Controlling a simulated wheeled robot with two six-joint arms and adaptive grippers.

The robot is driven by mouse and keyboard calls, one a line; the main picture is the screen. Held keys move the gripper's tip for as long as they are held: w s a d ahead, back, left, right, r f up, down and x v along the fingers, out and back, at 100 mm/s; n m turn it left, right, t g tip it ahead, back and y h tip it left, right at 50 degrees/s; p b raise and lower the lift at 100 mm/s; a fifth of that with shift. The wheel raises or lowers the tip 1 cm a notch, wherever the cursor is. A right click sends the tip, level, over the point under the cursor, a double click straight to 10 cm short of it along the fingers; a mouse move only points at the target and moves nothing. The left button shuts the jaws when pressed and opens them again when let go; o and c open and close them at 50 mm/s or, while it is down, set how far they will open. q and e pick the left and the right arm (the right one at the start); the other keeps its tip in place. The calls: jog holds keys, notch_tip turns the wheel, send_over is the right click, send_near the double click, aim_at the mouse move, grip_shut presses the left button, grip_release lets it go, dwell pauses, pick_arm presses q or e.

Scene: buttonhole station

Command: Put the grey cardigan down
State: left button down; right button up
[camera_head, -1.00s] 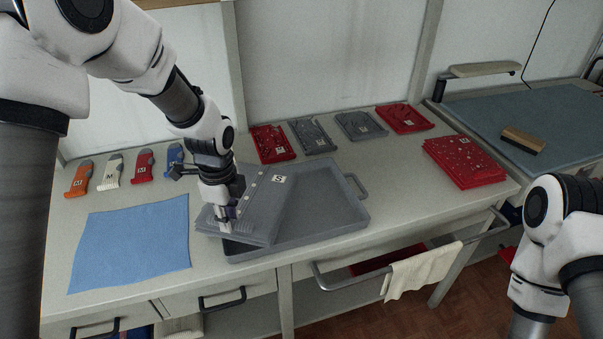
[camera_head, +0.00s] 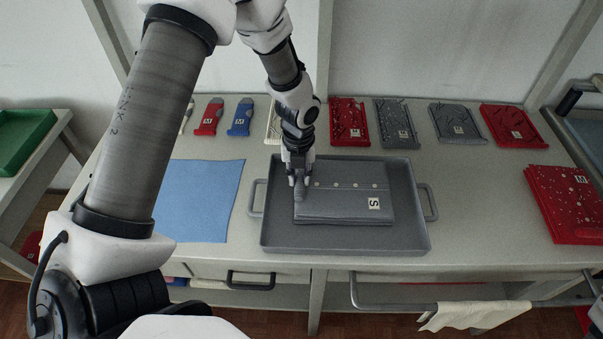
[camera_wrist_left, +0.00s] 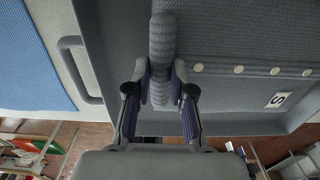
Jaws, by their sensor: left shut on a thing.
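The grey cardigan (camera_head: 345,205) is folded, with a row of pale buttons and a white label marked S. It lies within the rim of a grey tray (camera_head: 410,236) on the table; whether all of it rests on the tray floor I cannot tell. My left gripper (camera_head: 300,190) is shut on the cardigan's left edge. In the left wrist view the fingers (camera_wrist_left: 160,75) pinch the edge of the cardigan (camera_wrist_left: 235,55), beside its buttons. My right gripper is not in view.
A blue cloth (camera_head: 207,200) lies left of the tray. Red and grey trays of small parts, such as the one at back (camera_head: 350,122), line the wall. A red stack (camera_head: 575,203) sits at the right. A towel (camera_head: 470,315) hangs on the front rail.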

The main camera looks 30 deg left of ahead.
pick_arm(q)
jog(key=shift+s+r, duration=0.1)
jog(key=shift+s, duration=0.1)
jog(key=c, duration=1.1)
grip_release()
jog(key=shift+f, duration=0.2)
jog(key=shift+o, duration=0.4)
jog(key=shift+w, duration=0.1)
notch_tip(320, 180, up, 12)
jog(key=b, duration=0.1)
jog(key=shift+r+b, duration=0.2)
jog(key=shift+b, duration=0.2)
